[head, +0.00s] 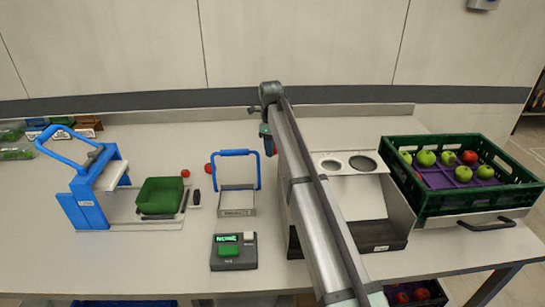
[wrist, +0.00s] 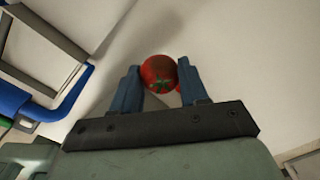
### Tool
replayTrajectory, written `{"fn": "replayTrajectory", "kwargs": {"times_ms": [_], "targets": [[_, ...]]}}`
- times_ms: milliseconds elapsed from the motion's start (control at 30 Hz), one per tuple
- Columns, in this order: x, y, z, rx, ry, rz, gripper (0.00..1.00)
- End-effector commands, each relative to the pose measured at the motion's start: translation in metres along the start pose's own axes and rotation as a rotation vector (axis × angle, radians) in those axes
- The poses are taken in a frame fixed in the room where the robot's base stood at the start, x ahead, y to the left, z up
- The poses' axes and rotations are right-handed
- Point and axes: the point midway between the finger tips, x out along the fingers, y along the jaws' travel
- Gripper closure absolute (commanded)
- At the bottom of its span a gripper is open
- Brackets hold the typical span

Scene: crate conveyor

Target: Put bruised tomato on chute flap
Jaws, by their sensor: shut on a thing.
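A red tomato (wrist: 158,72) with a green star-shaped stem end sits between the blue fingers of my gripper (wrist: 159,70) in the wrist view. The fingers are shut on it. In the head view my gripper (head: 268,142) hangs at the far end of my arm, just right of the blue-handled frame; the held tomato is mostly hidden there. No bruise shows clearly. A pale sloped panel (head: 362,198) on a metal stand, below two round openings, looks like the chute flap. It lies to the right of my gripper, partly hidden by my arm.
A dark green crate (head: 510,197) with green and red fruit stands at right. A blue-handled frame (head: 238,210), a keypad box (head: 234,252), a green tray (head: 160,197) and a blue press (head: 80,205) stand left.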

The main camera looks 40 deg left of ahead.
Motion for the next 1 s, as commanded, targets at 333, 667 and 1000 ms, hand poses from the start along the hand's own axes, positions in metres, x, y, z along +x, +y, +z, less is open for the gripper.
{"fn": "replayTrajectory", "kwargs": {"times_ms": [333,667,1000], "targets": [[-0.055,0.034,0.014,0.048,0.0,-0.002,0.86],[-0.123,0.119,0.034,0.158,0.006,-0.001,0.86],[-0.069,0.182,0.028,0.073,0.005,0.001,0.86]]}}
